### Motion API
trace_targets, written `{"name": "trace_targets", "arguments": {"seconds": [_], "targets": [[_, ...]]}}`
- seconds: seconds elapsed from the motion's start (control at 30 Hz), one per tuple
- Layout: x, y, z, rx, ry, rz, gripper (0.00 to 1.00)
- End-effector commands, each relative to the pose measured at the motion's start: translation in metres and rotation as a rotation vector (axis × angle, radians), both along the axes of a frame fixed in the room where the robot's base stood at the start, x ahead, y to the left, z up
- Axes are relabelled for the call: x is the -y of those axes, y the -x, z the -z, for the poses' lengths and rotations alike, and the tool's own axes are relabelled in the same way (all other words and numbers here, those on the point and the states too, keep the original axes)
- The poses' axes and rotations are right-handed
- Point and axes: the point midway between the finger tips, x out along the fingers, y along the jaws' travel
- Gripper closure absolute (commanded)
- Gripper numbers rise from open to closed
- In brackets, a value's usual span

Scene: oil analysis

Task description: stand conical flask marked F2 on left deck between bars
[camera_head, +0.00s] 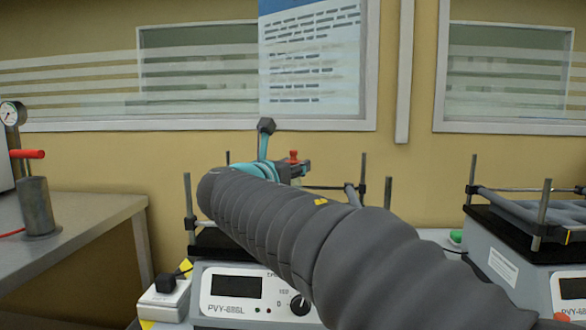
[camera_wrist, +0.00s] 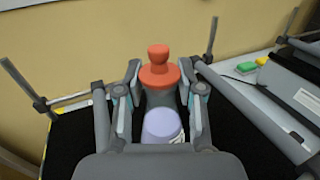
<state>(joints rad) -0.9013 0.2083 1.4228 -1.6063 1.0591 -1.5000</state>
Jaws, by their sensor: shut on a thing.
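My gripper (camera_wrist: 160,88) is shut around a conical flask (camera_wrist: 162,125) with an orange-red stopper (camera_wrist: 158,70). The flask looks upright, with a pale purple lower part; no F2 mark can be read. In the head view the stopper (camera_head: 293,158) shows beyond my gripper (camera_head: 283,170), while my arm hides the flask's body. The flask is over the black deck (camera_wrist: 65,140) of the left shaker (camera_head: 235,290), between a bar at left (camera_wrist: 22,85) and a bar at right (camera_wrist: 240,105). Whether its base touches the deck is hidden.
Upright posts rise at the deck's corners, one at far left (camera_wrist: 15,72) and one at back right (camera_wrist: 213,40). A second shaker (camera_head: 510,265) stands to the right. A grey bench (camera_head: 85,215) with a pump (camera_head: 38,205) is at left. The wall is close behind.

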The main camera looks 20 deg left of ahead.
Motion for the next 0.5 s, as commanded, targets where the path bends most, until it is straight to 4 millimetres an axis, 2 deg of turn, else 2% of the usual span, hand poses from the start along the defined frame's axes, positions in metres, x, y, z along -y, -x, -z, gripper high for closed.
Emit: {"name": "trace_targets", "arguments": {"seconds": [0.2,0.23,0.3,0.5], "targets": [[0.0002,0.0,0.0021,0.0,0.0,0.0,1.0],[0.0,-0.0001,0.0018,-0.001,0.0,0.0,0.55],[0.0,-0.0001,0.0017,-0.001,0.001,0.0,0.38],[0.0,-0.0001,0.0016,-0.001,0.001,0.0,0.37]]}}
